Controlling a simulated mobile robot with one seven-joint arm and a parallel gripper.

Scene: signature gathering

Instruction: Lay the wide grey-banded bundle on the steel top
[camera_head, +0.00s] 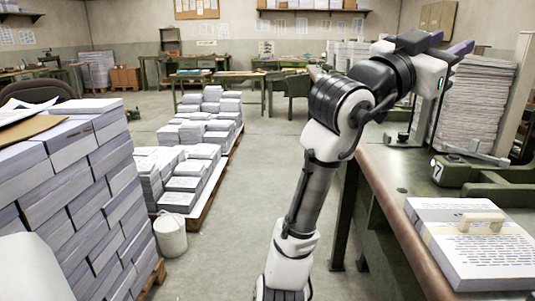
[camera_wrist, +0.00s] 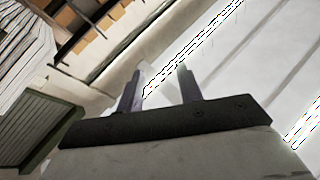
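My gripper (camera_head: 452,48) is raised above the bench at the upper right, its two purple-grey fingers apart. In the wrist view, the fingers (camera_wrist: 160,88) are also apart, with nothing clearly held between them. A wide bundle of printed sheets (camera_head: 480,264) lies flat on the near right of the bench, well below and in front of my gripper. A small beige block (camera_head: 481,222) sits on top of it. Which surface is the steel top is not clear.
A large paper stack (camera_head: 70,190) stands at left. A white bucket (camera_head: 171,236) stands on the floor. The central aisle is clear.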

